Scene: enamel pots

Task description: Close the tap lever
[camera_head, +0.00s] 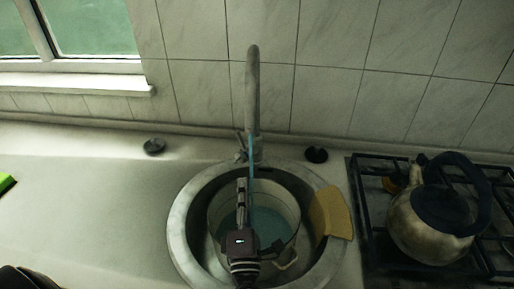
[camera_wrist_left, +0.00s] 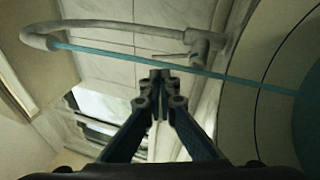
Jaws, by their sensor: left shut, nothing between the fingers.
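The grey tap (camera_head: 253,90) stands at the back of the sink, with a tall spout. Its small lever (camera_head: 240,147) sticks up at the left of the tap's base. In the left wrist view the tap body (camera_wrist_left: 207,47) is beyond the fingertips, with the thin lever (camera_wrist_left: 170,54) reaching left from it. A blue stream of water (camera_head: 252,180) runs from the spout into an enamel pot (camera_head: 291,205) in the sink. My left gripper (camera_head: 242,184) is shut and empty over the pot, in front of the tap and apart from the lever in the picture. It also shows in the left wrist view (camera_wrist_left: 160,78).
The round sink (camera_head: 180,222) holds the pot, and a tan board-like piece (camera_head: 330,213) lies at its right rim. A kettle (camera_head: 430,222) stands on the black stove at right. Dark round objects (camera_head: 154,146) (camera_head: 316,155) lie on either side behind the sink. The left counter is mostly clear.

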